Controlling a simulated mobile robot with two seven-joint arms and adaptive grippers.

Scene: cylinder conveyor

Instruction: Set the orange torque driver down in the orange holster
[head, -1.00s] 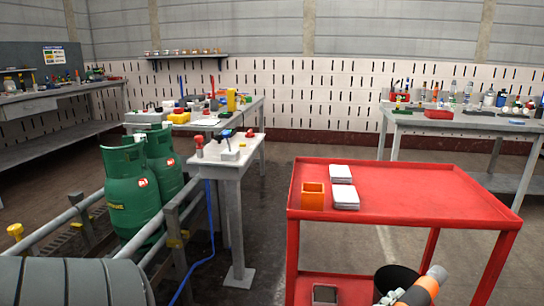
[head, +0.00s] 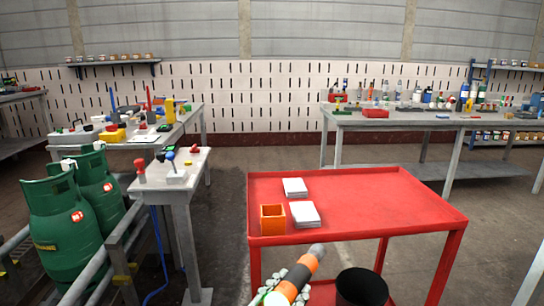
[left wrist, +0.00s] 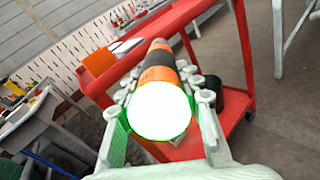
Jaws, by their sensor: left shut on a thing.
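The orange torque driver (head: 307,267) has orange and black bands and a pale end. My left gripper (head: 284,286) is shut on it, low in front of the red cart in the head view. In the left wrist view the driver (left wrist: 160,80) lies between the fingers of my left gripper (left wrist: 160,105), its white end towards the camera. The orange holster (head: 272,219) is an open-topped square box on the cart's near left corner. It also shows in the left wrist view (left wrist: 98,60). The driver is apart from the holster. My right gripper is not in view.
The red cart (head: 390,205) has two white stacks (head: 306,215) beside the holster, and its right side is clear. A black bin (head: 361,287) is below its front edge. Green gas cylinders (head: 62,217) and a narrow grey table (head: 172,188) stand left.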

